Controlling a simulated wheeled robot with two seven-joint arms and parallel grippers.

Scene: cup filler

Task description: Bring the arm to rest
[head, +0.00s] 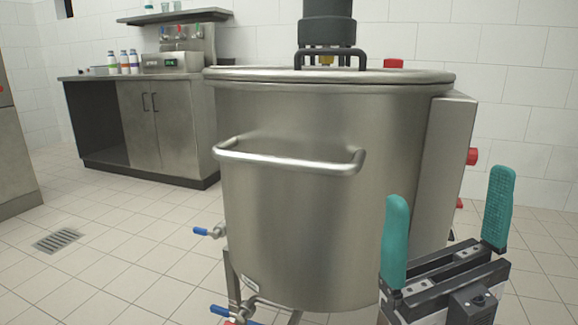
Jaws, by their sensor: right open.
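My right gripper (446,228) is at the lower right of the head view. Its two teal fingers point up and stand wide apart, with nothing between them. It is in front of the lower right side of a large steel vat (300,210); I cannot tell how far apart they are. My left gripper is not in view.
The vat has a front handle (290,160), a lid (330,76) and blue-handled valves (211,231) low on its left. A control box (447,170) is on its right side. A steel cabinet (150,115) with bottles stands at the back left. Tiled floor is clear at left.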

